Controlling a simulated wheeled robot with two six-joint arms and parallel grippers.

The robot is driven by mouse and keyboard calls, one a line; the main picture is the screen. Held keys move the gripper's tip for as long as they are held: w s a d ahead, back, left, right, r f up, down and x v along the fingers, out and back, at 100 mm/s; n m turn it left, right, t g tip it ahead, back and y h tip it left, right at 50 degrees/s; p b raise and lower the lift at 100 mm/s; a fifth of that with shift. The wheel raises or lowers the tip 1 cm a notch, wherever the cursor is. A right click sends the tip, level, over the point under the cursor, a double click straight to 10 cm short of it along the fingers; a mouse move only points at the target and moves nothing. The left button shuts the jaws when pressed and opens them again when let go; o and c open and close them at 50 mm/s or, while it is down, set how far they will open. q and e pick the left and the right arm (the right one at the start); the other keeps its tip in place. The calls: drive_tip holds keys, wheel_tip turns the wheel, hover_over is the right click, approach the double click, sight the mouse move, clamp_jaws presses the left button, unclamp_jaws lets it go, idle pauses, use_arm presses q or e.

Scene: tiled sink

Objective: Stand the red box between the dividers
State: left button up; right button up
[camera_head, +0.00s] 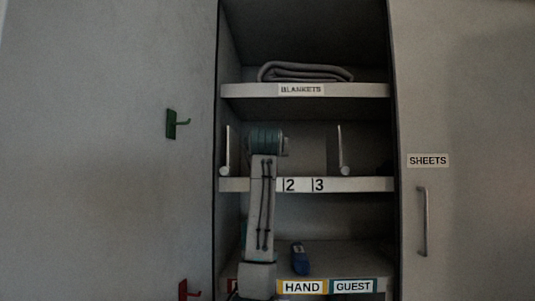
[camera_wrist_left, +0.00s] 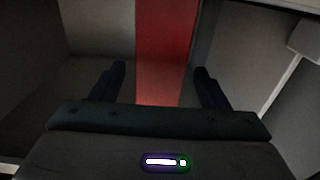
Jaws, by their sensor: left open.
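In the left wrist view a tall red box (camera_wrist_left: 165,45) stands upright between the fingers of my left gripper (camera_wrist_left: 159,72). The fingers are open, with a gap on each side of the box. In the head view my arm rises in front of the middle shelf (camera_head: 360,184), and its gripper and the red box are hidden behind it. Thin upright dividers show on this shelf, a left one (camera_head: 228,147) and a right one (camera_head: 340,147). A divider (camera_wrist_left: 285,85) also shows at the right of the wrist view. My right gripper is not in view.
The middle shelf has 2 and 3 labels on its front edge. A folded blanket (camera_head: 305,72) lies on the shelf above. A blue object (camera_head: 300,259) is on the shelf below. Cabinet side walls flank the shelves closely.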

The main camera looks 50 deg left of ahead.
use_arm(q)
drive_tip(key=b+v, duration=0.1)
drive_tip(key=v, duration=0.6)
drive_tip(key=shift+s, duration=0.2)
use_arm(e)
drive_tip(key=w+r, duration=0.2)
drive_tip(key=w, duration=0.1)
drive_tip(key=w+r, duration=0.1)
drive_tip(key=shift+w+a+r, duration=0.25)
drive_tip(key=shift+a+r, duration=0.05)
use_arm(q)
drive_tip(key=shift+w+d+f, duration=0.1)
